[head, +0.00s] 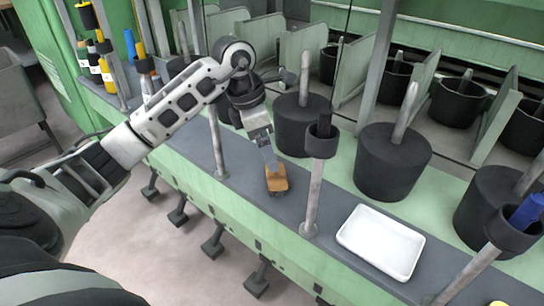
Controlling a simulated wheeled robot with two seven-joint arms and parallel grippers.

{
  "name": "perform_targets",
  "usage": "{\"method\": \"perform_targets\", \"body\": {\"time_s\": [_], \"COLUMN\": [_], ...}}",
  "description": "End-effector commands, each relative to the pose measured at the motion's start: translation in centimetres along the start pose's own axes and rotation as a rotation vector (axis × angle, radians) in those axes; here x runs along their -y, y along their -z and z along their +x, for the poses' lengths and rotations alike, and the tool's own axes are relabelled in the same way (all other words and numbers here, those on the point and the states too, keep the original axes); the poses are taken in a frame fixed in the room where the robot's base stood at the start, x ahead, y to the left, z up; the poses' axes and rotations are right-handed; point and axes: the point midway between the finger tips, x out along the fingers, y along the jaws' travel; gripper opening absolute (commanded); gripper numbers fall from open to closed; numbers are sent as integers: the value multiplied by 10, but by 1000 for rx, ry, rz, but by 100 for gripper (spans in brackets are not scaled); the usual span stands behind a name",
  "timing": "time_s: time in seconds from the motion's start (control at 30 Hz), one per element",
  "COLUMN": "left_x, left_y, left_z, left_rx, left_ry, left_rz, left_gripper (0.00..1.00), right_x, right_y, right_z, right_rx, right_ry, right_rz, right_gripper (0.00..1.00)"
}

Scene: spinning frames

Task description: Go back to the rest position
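My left arm comes in from the left and reaches to the grey ledge of the spinning frame. My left gripper (271,165) points down at a small orange-brown block (277,180) above or on the ledge. The fingertips meet the block's upper end in the picture, but I cannot tell whether they grip it or are only beside it. The gap between the fingers is too small to make out. My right gripper is not in view.
A white tray (381,242) lies on the ledge (334,212) to the right. Upright posts with dark cups (321,143) stand along it; one cup at right holds a blue item (526,212). Large dark cans (392,163) stand behind. Colored bobbins (103,65) are at upper left.

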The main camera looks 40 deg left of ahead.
Motion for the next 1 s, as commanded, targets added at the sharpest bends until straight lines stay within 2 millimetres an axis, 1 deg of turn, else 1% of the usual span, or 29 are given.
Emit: {"method": "perform_targets", "body": {"time_s": [0.03, 0.2, 0.77, 0.87, 0.9, 0.97, 1.0], "left_x": [-1, 0, 0, 0, 0, 0, 0], "left_y": [0, 0, 0, -4, -6, -9, -11], "left_z": [-8, -18, -19, -31, -40, -50, -59], "left_rx": [0, 0, 0, 0, 1, 0, 0], "left_ry": [-2, 0, 0, 0, 0, 0, 0], "left_rz": [0, 1, 0, 0, 0, 0, 0], "left_gripper": [96, 96, 96, 96, 96, 96, 96], "right_x": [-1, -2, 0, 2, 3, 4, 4], "right_y": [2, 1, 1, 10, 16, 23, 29], "right_z": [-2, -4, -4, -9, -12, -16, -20], "right_rx": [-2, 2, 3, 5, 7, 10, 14], "right_ry": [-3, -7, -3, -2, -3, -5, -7], "right_rz": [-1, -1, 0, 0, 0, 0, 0], "right_gripper": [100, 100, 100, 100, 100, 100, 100]}}
